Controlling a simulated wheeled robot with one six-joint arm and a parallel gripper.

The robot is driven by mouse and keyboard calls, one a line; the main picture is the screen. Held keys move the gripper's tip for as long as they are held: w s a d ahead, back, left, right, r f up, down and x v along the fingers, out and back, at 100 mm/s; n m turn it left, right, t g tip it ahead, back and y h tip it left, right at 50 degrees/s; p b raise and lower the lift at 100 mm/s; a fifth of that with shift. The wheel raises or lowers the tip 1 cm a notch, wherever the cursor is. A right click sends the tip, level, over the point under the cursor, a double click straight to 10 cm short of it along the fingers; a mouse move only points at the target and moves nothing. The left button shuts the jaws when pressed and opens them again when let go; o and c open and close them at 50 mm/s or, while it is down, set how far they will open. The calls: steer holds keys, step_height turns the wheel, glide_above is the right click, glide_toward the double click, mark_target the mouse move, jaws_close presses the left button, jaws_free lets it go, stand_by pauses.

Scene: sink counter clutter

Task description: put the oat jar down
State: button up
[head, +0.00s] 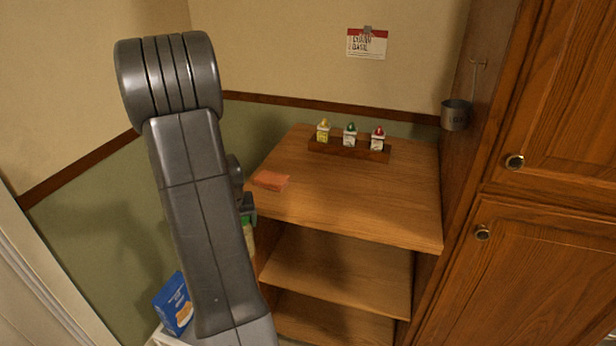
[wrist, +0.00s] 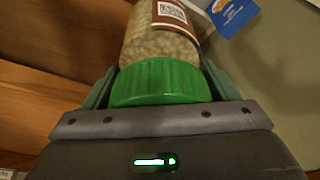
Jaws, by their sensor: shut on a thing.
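The oat jar (wrist: 160,46) is a clear jar of pale oats with a brown label and a green screw lid. My gripper (wrist: 157,86) is shut on its green lid, one finger on each side, in the wrist view. In the head view my arm hides most of the jar (head: 249,238); a bit of green lid and pale body shows beside the left edge of the wooden shelf unit. My gripper (head: 247,208) is partly hidden there too. I cannot tell whether the jar's base touches anything.
A blue box (head: 173,304) stands lower left. Wooden cabinets (head: 545,240) close the right side.

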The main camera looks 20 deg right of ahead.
step_height(320, 180, up, 4)
steer(key=shift+f+p, duration=0.1)
steer(key=shift+p, duration=1.05)
steer(key=s+d+r+m, duration=0.2)
steer(key=d+r, duration=0.5)
steer(key=r, duration=0.2)
steer(key=s+d+r+m+h, duration=0.1)
steer(key=s+d+r+m, duration=0.2)
steer(key=d+r, duration=0.4)
step_height(320, 180, up, 3)
steer(key=shift+d+r, duration=0.15)
steer(key=shift+d, duration=0.05)
